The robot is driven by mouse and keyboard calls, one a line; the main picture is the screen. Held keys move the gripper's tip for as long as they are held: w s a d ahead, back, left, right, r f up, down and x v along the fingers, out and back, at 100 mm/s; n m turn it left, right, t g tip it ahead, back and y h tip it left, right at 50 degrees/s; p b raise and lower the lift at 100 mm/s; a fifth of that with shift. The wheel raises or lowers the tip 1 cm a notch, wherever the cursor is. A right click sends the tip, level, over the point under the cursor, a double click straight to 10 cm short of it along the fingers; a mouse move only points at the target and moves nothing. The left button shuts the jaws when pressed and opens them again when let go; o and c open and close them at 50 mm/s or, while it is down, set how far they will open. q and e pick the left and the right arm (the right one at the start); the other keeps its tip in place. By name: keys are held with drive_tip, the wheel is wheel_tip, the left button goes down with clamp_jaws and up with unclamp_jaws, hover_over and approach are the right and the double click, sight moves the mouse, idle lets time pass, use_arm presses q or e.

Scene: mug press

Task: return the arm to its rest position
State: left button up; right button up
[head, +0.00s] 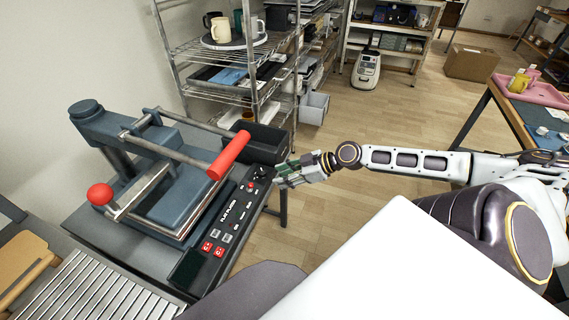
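My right arm (415,160) reaches in from the right, stretched out almost level toward the press. My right gripper (283,174) is at its left end, just right of the press's control panel (226,218) in the picture. It is small and seen edge-on; I cannot tell whether its fingers are open or shut, or whether they touch the panel. I see nothing held in it. The heat press (150,165) has a red-gripped handle (229,155) and a red ball knob (100,194). My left gripper is not in view.
A black bin (262,143) stands behind the panel. A wire shelf (225,45) with mugs on a round tray is at the back. A table (510,105) with a pink tray (540,92) is at the right. The wooden floor (385,115) between is clear.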

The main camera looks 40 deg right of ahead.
idle(0.6)
use_arm(q)
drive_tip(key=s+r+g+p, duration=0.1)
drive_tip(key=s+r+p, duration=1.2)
drive_tip(key=p, duration=0.8)
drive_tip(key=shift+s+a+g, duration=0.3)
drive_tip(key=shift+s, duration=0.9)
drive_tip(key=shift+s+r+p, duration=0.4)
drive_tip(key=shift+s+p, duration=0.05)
drive_tip(key=shift+p, duration=0.1)
